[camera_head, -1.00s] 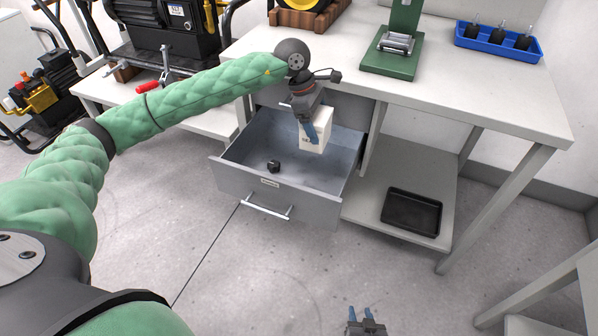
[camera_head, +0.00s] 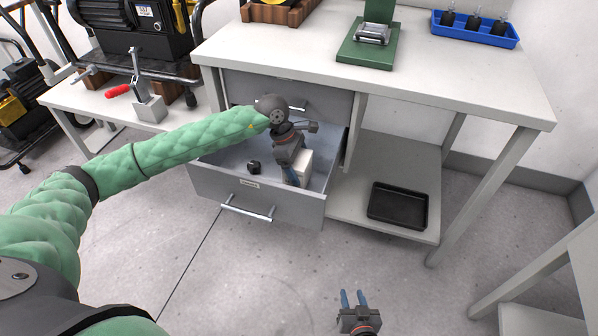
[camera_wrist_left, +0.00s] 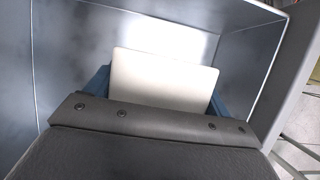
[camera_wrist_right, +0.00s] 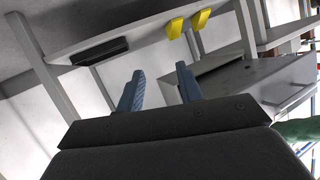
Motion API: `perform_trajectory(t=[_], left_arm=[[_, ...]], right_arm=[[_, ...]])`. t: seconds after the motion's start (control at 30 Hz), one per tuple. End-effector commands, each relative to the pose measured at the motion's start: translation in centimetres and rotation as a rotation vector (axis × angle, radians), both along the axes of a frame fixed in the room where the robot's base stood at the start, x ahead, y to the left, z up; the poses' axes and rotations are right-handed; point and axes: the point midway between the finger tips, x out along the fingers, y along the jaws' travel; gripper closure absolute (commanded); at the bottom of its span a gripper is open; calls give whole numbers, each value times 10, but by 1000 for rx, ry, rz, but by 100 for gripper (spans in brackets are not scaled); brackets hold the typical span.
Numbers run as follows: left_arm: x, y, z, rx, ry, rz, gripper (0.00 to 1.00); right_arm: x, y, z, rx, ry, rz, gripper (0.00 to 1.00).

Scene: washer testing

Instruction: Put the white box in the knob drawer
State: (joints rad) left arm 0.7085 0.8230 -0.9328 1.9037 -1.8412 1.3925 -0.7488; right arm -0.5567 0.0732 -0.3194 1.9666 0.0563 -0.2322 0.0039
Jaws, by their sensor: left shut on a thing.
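The white box (camera_head: 304,165) is inside the open knob drawer (camera_head: 255,203), near its right side. My left gripper (camera_head: 292,178) is shut on the box from above. In the left wrist view the box (camera_wrist_left: 163,80) sits between the two blue fingers, with the drawer walls (camera_wrist_left: 255,65) around it. Whether the box touches the drawer floor I cannot tell. A black knob (camera_head: 254,167) lies in the drawer to the left of the box. My right gripper (camera_head: 354,299) is open and empty, low in front of the bench; its fingers also show in the right wrist view (camera_wrist_right: 160,90).
A closed drawer (camera_head: 285,95) is above the open one. A black tray (camera_head: 398,206) lies on the lower shelf to the right. A green stand (camera_head: 370,50) and a blue tray (camera_head: 474,30) are on the bench top. The floor in front is clear.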

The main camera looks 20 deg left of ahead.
Motion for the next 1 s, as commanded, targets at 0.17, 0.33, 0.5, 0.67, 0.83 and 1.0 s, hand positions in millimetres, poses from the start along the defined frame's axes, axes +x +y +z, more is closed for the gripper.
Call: perform_trajectory(t=[0.17, 0.33, 0.5, 0.67, 0.83, 1.0], left_arm=[[0, 0, -24, -1, 1, 1, 46], [0, 0, -28, -1, 0, 0, 46], [0, 0, -29, -1, 0, 0, 46], [0, 0, -29, 0, 0, 0, 46], [0, 0, -29, 0, 0, 0, 46], [0, 0, -30, 0, 0, 0, 46]], right_arm=[[5, 0, 9, 7, -29, -3, 64], [7, 0, 13, 10, -43, -5, 64], [7, 1, 12, 9, -41, -5, 64], [7, 1, 14, 11, -48, -4, 64], [8, 2, 17, 13, -59, -5, 64], [11, 2, 23, 17, -75, -6, 64]])
